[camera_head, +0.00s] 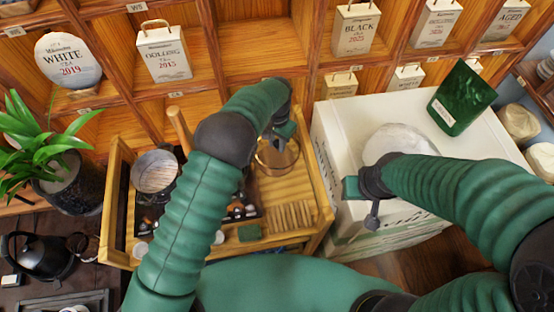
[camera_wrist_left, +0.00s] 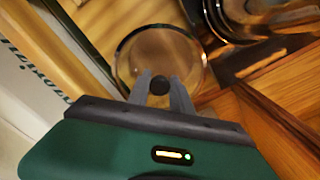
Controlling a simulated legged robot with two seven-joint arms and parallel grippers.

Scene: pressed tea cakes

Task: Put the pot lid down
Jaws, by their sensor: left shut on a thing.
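The pot lid (camera_head: 276,160) is a round clear glass disc with a metal rim, over the right part of a wooden tray in the head view. In the left wrist view the lid (camera_wrist_left: 135,60) lies under my left gripper (camera_wrist_left: 160,88), whose two fingers are closed on its black knob. My left gripper (camera_head: 283,133) also shows in the head view, above the lid. I cannot tell whether the lid touches the tray. A shiny metal pot (camera_wrist_left: 235,22) shows beyond the lid in the wrist view. My right gripper (camera_head: 368,200) is over the white box; its jaws are unclear.
The wooden tray (camera_head: 327,212) has raised sides and holds several small items and a slatted wooden piece (camera_head: 292,216). A white box (camera_head: 335,135) stands right of it with a green container (camera_head: 461,97) on top. Shelves with tea packages rise behind. A plant (camera_head: 50,150) stands left.

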